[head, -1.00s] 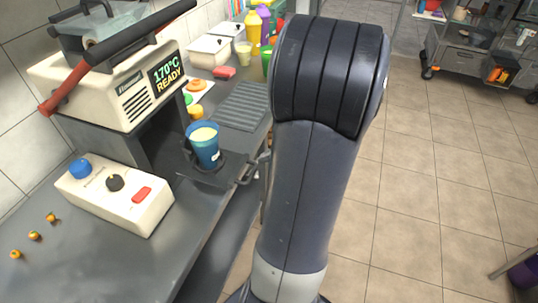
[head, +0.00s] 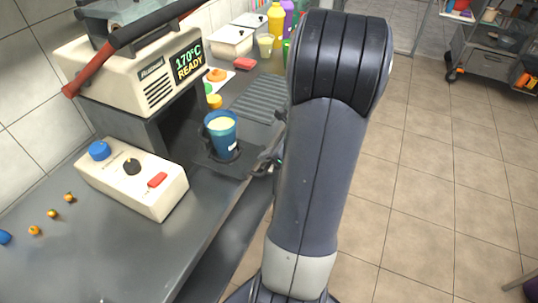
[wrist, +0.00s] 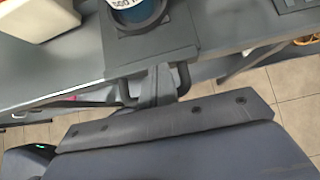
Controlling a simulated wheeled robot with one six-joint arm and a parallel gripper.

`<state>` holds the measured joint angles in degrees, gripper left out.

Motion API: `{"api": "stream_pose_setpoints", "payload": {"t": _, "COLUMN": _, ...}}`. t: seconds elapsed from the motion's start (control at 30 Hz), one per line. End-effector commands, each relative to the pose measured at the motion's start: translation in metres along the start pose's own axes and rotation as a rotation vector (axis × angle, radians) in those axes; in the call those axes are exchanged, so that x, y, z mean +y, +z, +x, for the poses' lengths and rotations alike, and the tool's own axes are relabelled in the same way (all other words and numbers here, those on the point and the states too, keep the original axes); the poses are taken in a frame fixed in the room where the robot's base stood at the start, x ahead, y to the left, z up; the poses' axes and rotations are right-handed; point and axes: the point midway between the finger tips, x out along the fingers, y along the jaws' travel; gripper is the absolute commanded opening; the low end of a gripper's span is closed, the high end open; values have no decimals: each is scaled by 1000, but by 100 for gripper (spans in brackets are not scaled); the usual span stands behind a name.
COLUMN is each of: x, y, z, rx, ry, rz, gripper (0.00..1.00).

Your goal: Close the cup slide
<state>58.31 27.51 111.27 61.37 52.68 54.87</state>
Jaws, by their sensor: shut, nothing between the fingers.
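The cup slide (head: 214,163) is a dark flat tray pulled out from under the press, with a bar handle at its front edge. A blue cup (head: 222,140) with pale contents stands upright on it. In the wrist view the slide (wrist: 150,47) lies ahead, the cup (wrist: 137,10) is at the top, and the handle (wrist: 184,78) spans the tray front. My gripper (wrist: 158,72) is shut and empty, its fingers at the handle between the handle's two side arms. I cannot tell whether they touch it. In the head view my arm partly hides the gripper.
The press (head: 140,70) with its "170°C READY" display stands behind the slide. A white control box (head: 132,178) with knobs sits to the left on the counter. A ribbed mat (head: 258,103) lies beyond the slide. Tiled floor to the right is open.

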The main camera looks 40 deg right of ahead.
Motion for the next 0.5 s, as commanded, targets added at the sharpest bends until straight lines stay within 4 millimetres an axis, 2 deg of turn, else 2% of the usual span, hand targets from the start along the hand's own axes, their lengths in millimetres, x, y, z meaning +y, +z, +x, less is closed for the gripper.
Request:
{"api": "stream_pose_setpoints", "payload": {"t": 0.27, "x": 1, "y": 34, "z": 33, "rx": 0, "ry": 6, "rz": -5, "gripper": 0}}
{"api": "stream_pose_setpoints", "payload": {"t": 0.5, "x": 2, "y": 77, "z": 76, "rx": 0, "ry": 6, "rz": -5, "gripper": 0}}
